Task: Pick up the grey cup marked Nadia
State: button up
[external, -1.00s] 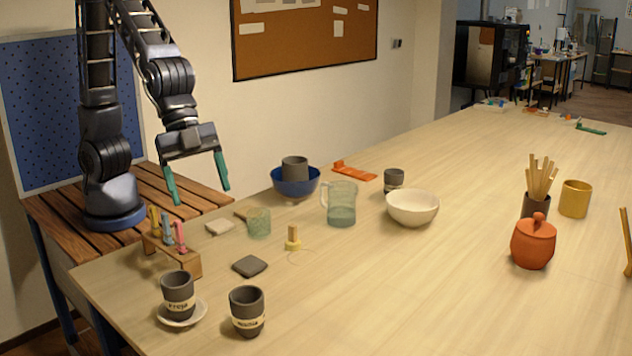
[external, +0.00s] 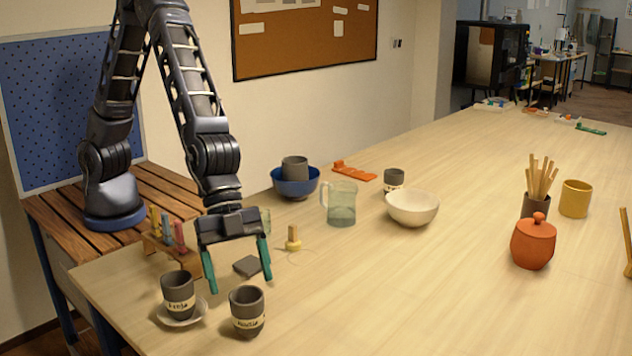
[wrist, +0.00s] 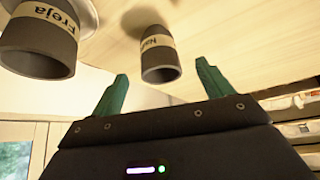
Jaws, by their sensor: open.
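Two dark grey cups with pale label bands stand at the near left of the table. The cup whose label starts "Na" (external: 247,303) stands upright on the bare wood; in the wrist view it (wrist: 160,62) shows ahead, between the fingertips, with its label partly cut off. The other cup (external: 178,286) stands on a white saucer (external: 184,320); its label reads Freja in the wrist view (wrist: 36,48). My gripper (external: 240,284) is open and empty, its green fingers pointing down close to the "Na" cup, apparently not touching it.
A wooden rack (external: 171,254) with colored handles stands left of my gripper. A dark square tile (external: 248,265) lies behind the fingers. A glass pitcher (external: 341,203), a blue bowl (external: 296,189) and a cream bowl (external: 412,208) stand farther back. The front right table is clear.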

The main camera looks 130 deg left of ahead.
aim_at(254, 331)
jog(key=shift+w+x, duration=0.25)
jog(key=shift+x, duration=3.65)
jog(key=shift+d+r, duration=0.1)
jog(key=shift+r, duration=0.1)
jog(key=c, duration=1.1)
jog(key=shift+c, duration=0.2)
